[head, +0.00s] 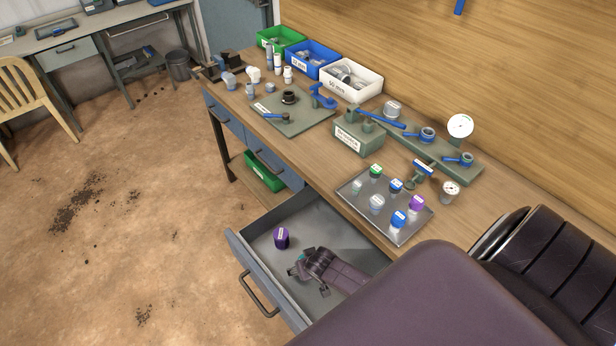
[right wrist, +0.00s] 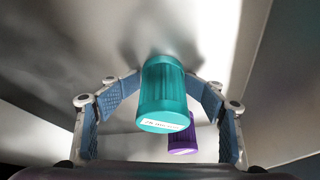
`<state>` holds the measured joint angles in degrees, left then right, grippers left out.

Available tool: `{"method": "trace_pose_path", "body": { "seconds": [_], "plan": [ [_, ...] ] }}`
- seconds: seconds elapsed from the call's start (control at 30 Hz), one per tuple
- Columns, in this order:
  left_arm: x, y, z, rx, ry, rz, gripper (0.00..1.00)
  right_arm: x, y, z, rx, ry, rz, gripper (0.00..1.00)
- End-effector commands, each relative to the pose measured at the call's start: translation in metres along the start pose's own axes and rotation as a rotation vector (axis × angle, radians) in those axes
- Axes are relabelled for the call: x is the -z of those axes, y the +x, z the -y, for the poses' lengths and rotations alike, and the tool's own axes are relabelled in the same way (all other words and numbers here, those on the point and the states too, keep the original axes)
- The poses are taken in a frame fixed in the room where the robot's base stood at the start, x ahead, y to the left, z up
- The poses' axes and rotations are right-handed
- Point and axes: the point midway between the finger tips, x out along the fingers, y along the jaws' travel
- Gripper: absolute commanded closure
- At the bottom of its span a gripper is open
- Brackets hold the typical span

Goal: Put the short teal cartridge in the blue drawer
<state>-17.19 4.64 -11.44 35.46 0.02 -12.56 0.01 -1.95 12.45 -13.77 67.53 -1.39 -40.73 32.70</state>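The short teal cartridge (right wrist: 164,95) is between the fingertips of my right gripper (right wrist: 164,84) in the right wrist view. The fingers curve in and appear to touch both its sides. In the head view my right gripper (head: 300,272) is low inside the open blue drawer (head: 262,277), and only a small bit of teal shows at its fingers. I cannot tell whether the cartridge touches the drawer floor. A purple cartridge (head: 281,238) stands in the drawer, left of the gripper; it also shows in the right wrist view (right wrist: 183,140). My left gripper is not in view.
A metal tray (head: 352,198) with several capped cartridges sits on the bench above the drawer. A green-grey block (head: 357,138), valve fittings and a gauge (head: 460,126) stand behind it. Bins line the back. The drawer floor around the purple cartridge is clear.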

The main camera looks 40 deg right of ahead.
Motion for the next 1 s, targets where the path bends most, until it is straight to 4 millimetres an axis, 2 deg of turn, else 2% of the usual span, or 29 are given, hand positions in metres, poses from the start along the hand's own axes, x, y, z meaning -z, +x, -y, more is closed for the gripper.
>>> {"method": "trace_pose_path", "body": {
  "seconds": [0.6, 0.8, 1.0],
  "plan": [
    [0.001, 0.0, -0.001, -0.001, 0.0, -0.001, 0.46, 0.006, -0.092, 0.004, 0.009, 0.001, -0.017, 0.42],
    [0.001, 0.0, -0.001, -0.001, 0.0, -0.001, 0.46, 0.007, -0.106, 0.004, 0.008, 0.002, -0.017, 0.42],
    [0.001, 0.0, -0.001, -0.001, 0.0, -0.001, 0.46, 0.007, -0.109, 0.004, 0.008, 0.002, -0.017, 0.42]
  ]
}}
